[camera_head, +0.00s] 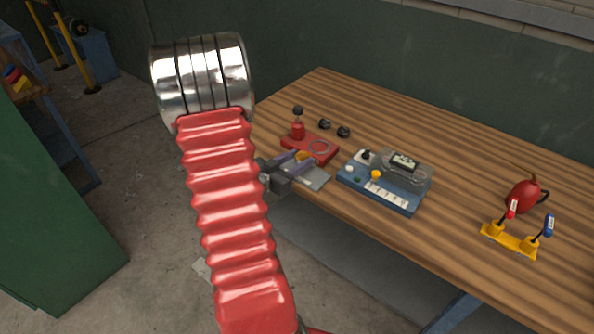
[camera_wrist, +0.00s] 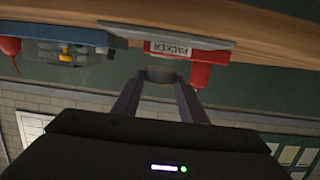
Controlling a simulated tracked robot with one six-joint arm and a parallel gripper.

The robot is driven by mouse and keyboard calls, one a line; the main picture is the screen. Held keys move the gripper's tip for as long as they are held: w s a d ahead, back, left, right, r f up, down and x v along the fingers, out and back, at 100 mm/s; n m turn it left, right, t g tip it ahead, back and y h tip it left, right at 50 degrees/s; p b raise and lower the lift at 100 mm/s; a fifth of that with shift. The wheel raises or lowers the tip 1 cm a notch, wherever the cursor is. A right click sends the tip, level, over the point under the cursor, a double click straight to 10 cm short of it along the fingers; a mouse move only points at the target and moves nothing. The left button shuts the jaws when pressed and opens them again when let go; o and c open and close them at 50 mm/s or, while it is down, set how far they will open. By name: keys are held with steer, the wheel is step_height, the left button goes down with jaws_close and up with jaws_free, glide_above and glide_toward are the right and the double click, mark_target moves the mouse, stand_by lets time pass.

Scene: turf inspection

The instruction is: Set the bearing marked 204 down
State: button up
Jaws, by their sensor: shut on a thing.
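My gripper (camera_head: 293,163) is at the near edge of the wooden table, in front of the red packer (camera_head: 322,149). Its fingers are shut on a small ring-shaped bearing (camera_wrist: 160,73), grey in the wrist view. In the head view an orange round piece (camera_head: 303,156) shows at the fingertips, probably the bearing's upper face. I cannot read a number on it. A grey plate (camera_head: 316,180) lies at the table edge beside and below the fingers. The packer, with its label, also shows beyond the fingers in the wrist view (camera_wrist: 201,72). Contact under the bearing cannot be made out.
Two small dark round parts (camera_head: 324,124) lie behind the packer. A blue instrument (camera_head: 378,192) with a display stands just right of the plate. A red can (camera_head: 522,196) and a yellow stand (camera_head: 511,241) are farther right. The table's back middle is clear.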

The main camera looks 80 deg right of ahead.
stand_by(0.3)
steer(key=shift+f, duration=2.05)
steer(key=o, duration=1.3)
steer(key=shift+f, duration=0.1)
steer(key=shift+w, duration=0.1)
steer(key=shift+w+a, duration=0.1)
steer(key=shift+a, duration=0.2)
steer(key=v, duration=1.1)
steer(key=shift+a+r, duration=0.15)
steer(key=shift+r, duration=0.1)
